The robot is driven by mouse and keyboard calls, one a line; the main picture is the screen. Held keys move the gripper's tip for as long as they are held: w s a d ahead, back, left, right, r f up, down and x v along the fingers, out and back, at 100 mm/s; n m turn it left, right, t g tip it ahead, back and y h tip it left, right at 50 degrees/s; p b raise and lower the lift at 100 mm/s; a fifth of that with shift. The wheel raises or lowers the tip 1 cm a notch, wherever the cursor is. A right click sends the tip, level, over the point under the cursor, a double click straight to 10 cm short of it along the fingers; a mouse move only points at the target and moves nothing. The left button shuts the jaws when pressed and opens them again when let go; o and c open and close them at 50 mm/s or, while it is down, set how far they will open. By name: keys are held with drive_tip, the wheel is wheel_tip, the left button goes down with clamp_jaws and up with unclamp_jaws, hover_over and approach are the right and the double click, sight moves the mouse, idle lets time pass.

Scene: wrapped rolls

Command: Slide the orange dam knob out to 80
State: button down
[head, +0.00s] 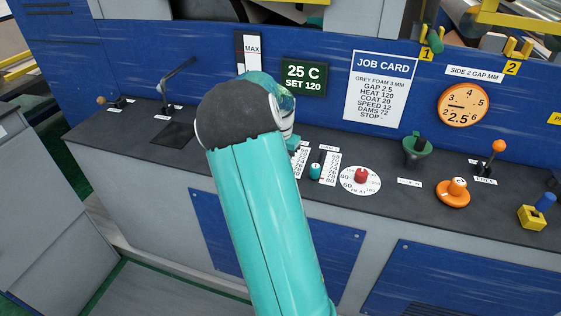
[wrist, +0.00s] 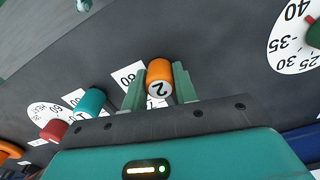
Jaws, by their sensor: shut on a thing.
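The orange dam knob (wrist: 159,74), a short cylinder marked 2, stands on the dark console top in the wrist view. My gripper (wrist: 158,80) has one green finger on each side of it and is shut on it. A white scale (wrist: 127,76) with an 80 at its end shows just left of the knob; the rest of that scale is largely covered by my gripper. In the head view my arm hides the orange knob and most of the gripper. The job card (head: 381,88) reads DAMS 72.
A teal knob (head: 315,171) beside another scale is close by, also in the wrist view (wrist: 90,102). Right of it is a red knob (head: 361,176) on a round dial. A green-knobbed dial (wrist: 296,42) lies right in the wrist view. A blue panel (head: 340,60) rises behind.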

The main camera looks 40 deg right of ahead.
drive_tip(key=c, duration=1.1)
unclamp_jaws()
drive_tip(key=shift+s+a+r, duration=0.1)
drive_tip(key=shift+s+a, duration=0.15)
drive_tip(key=shift+a, duration=0.1)
drive_tip(key=shift+w+d, duration=0.2)
wheel_tip(320, 180, up, 14)
drive_tip(key=shift+f, duration=0.2)
drive_tip(key=s+a+r+n+t, duration=0.1)
drive_tip(key=s+a+r+n, duration=0.2)
drive_tip(key=a, duration=0.7)
drive_tip(key=s+a+r+n+t, duration=0.15)
drive_tip(key=s+a+n, duration=0.25)
drive_tip(key=a, duration=0.6)
drive_tip(key=s+a+r+n+t, duration=0.1)
drive_tip(key=s+a+n+t, duration=0.2)
drive_tip(key=a, duration=0.6)
drive_tip(key=s+a+f+n, duration=0.2)
drive_tip(key=s+a+n, duration=0.2)
drive_tip(key=s+a, duration=0.2)
drive_tip(key=shift+s+a+f+n, duration=0.2)
drive_tip(key=shift+s+a+n, duration=0.2)
drive_tip(key=shift+a, duration=0.1)
